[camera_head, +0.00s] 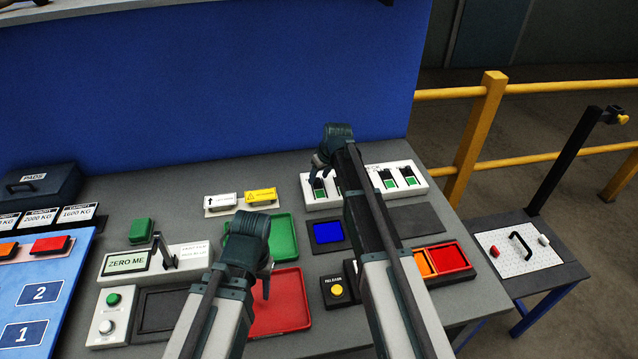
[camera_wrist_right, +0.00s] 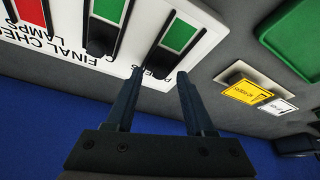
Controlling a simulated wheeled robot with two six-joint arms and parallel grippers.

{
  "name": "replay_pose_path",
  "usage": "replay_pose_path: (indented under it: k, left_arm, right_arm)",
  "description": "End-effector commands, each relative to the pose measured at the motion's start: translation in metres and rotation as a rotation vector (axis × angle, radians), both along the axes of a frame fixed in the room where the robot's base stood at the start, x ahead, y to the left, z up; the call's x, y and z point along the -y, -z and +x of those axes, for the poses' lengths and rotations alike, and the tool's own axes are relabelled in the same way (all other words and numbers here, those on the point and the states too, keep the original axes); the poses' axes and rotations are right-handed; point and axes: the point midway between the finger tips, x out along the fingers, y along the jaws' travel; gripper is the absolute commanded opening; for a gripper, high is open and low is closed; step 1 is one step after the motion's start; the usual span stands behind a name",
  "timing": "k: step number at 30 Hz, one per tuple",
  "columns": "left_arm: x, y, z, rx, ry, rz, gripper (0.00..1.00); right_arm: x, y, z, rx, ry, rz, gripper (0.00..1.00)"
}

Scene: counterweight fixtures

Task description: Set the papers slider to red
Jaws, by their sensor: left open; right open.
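The slider panel is white, lettered "FINAL CHE..." and "LAMPS", and shows in the head view (camera_head: 412,192) and upside down in the right wrist view (camera_wrist_right: 215,28). The papers slider is the slot at its left end in the head view. Its window is green (camera_wrist_right: 180,35). Its dark knob (camera_wrist_right: 164,59) lies between the tips of my right gripper (camera_wrist_right: 160,75); I cannot tell whether they touch it. My right gripper is open over the panel's left end in the head view (camera_head: 319,168). My left gripper (camera_head: 266,288) is open and empty over the red tray.
A green tray (camera_head: 284,238), a red tray (camera_head: 290,318), a blue square pad (camera_head: 327,232) and a release button box (camera_head: 337,291) lie in front of the panel. Small white and yellow signs (camera_head: 261,196) stand left of it. A blue wall (camera_head: 200,90) rises behind.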

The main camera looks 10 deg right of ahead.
Motion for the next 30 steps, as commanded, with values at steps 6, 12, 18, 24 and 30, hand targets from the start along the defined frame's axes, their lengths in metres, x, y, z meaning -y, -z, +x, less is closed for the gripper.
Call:
replay_pose_path:
  k: [6, 12, 18, 24, 30]
  left_arm:
    - [0.0, 0.0022, 0.0, 0.0, 0.0, 0.0, 0.5]
    - [0.0, 0.0021, 0.0, 0.0, 0.0, 0.0, 0.5]
    - [0.0, 0.0022, 0.0, 0.0, 0.0, 0.0, 0.5]
    - [0.0, 0.0022, 0.0, 0.0, 0.0, 0.0, 0.5]
    - [0.0, 0.0022, 0.0, 0.0, 0.0, 0.0, 0.5]
  right_arm:
    - [-0.0006, 0.0022, 0.0011, 0.0, 0.0, 0.0, 0.54]
    - [-0.0006, 0.0021, 0.001, 0.0, 0.0, 0.0, 0.34]
    - [-0.0006, 0.0022, 0.001, 0.0, 0.0, 0.0, 0.0]
    - [-0.0006, 0.0022, 0.001, 0.0, 0.0, 0.0, 0.0]
    - [-0.0006, 0.0023, 0.0009, 0.0, 0.0, 0.0, 0.0]
